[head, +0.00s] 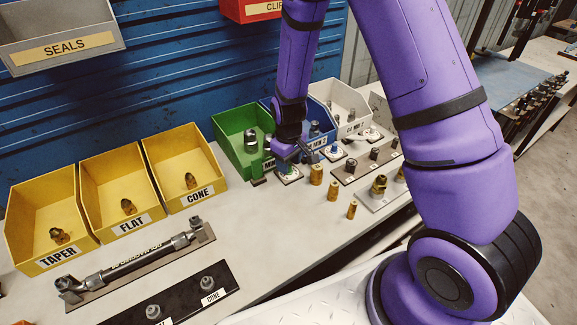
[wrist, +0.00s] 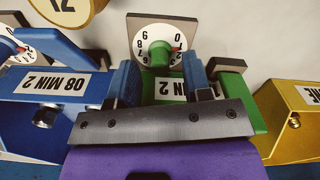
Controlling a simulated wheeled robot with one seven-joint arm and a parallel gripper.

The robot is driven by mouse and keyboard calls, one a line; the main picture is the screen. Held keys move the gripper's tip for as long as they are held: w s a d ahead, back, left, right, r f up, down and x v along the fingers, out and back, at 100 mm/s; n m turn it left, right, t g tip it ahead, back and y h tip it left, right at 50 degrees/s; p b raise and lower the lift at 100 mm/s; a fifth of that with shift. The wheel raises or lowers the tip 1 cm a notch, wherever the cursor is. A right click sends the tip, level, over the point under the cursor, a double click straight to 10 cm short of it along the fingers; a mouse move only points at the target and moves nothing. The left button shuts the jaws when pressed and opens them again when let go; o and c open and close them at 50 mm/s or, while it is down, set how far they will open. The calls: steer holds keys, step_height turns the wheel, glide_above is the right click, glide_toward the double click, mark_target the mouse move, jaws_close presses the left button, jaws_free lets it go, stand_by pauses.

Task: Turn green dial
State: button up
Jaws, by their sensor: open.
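The green dial (wrist: 160,52) shows in the wrist view as a white numbered face on a square grey plate, with a green knob in its middle and a red mark near the 0. In the head view the same dial (head: 289,173) lies on the bench in front of the green bin (head: 234,134), partly hidden by my gripper. My gripper (wrist: 159,68) is open, with its two blue fingers apart, one to each side of the knob as seen from the wrist. It holds nothing. Whether the fingers touch the knob cannot be told. My gripper (head: 290,155) points down there in the head view.
A blue bin (wrist: 50,103) and its dial (wrist: 7,47) are close on the left in the wrist view; a yellow bin (wrist: 293,120) is on the right. Several brass fittings (head: 334,190) stand in front. A hose assembly (head: 140,262) lies on the bench.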

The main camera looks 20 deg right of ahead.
steer(key=shift+f, duration=0.9)
jaws_close()
steer(key=shift+m, duration=2.8)
jaws_free()
